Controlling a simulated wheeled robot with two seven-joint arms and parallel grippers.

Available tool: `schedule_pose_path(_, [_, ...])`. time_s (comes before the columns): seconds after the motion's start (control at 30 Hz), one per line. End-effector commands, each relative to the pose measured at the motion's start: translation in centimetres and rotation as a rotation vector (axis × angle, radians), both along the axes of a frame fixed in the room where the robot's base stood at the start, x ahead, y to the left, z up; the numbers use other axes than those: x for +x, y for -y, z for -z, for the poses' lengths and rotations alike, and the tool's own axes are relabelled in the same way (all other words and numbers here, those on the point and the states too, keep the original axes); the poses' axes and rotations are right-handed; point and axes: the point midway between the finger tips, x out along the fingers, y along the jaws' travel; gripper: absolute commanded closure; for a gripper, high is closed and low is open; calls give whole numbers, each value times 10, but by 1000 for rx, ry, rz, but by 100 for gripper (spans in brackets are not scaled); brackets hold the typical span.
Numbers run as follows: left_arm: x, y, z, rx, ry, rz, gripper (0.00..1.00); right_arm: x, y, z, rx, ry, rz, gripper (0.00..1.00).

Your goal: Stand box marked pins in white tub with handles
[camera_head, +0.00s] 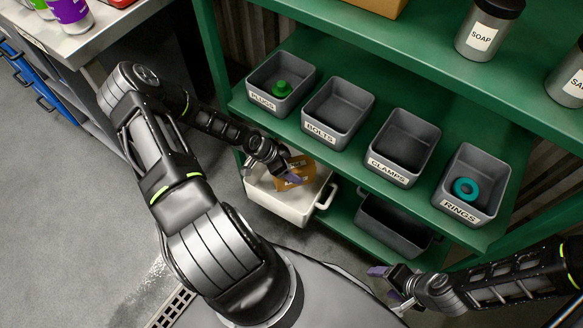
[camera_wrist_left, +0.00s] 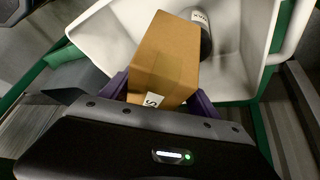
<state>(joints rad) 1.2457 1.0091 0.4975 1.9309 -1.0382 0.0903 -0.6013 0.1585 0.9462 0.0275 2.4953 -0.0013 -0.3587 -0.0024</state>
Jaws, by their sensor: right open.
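A brown cardboard box (camera_head: 296,166) is at the white tub with handles (camera_head: 274,204) on the lower shelf level. In the left wrist view the box (camera_wrist_left: 165,55) sits between the purple fingers of my left gripper (camera_wrist_left: 158,95), which is shut on it, over the tub (camera_wrist_left: 115,40). A white label with part of its lettering, an S, shows on the box's near end; the rest is hidden. I cannot tell whether the box touches the tub floor. My left gripper (camera_head: 290,179) reaches in from the left. My right gripper (camera_head: 388,284) is open and empty at the lower right.
A dark cylinder with a white label (camera_wrist_left: 203,28) is inside the tub beside the box. Grey bins for plugs (camera_head: 260,103), bolts (camera_head: 318,127), clamps (camera_head: 388,166) and rings (camera_head: 458,209) stand on the shelf above. A dark bin (camera_head: 392,229) is right of the tub.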

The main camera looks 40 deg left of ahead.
Motion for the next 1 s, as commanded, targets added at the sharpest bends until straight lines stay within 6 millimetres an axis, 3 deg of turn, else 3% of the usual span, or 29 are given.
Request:
schedule_pose_path(0.1, [0, 0, 0, 0, 0, 0, 20, 0, 0, 0, 0, 0, 0, 35])
schedule_pose_path(0.37, [0, 0, -1, 0, 0, 0, 20, 0, 0, -1, 0, 0, 0, 35])
schedule_pose_path(0.6, [-1, -1, -18, 0, 0, -2, 20, 0, 0, -14, 0, 0, -1, 35])
schedule_pose_path(0.87, [-24, -21, -62, 1, -2, -8, 20, 0, 0, -29, 0, 1, -2, 35])
schedule_pose_path(1.0, [-49, -42, -57, -3, -3, -13, 20, 0, 0, -32, 0, 0, -1, 35])
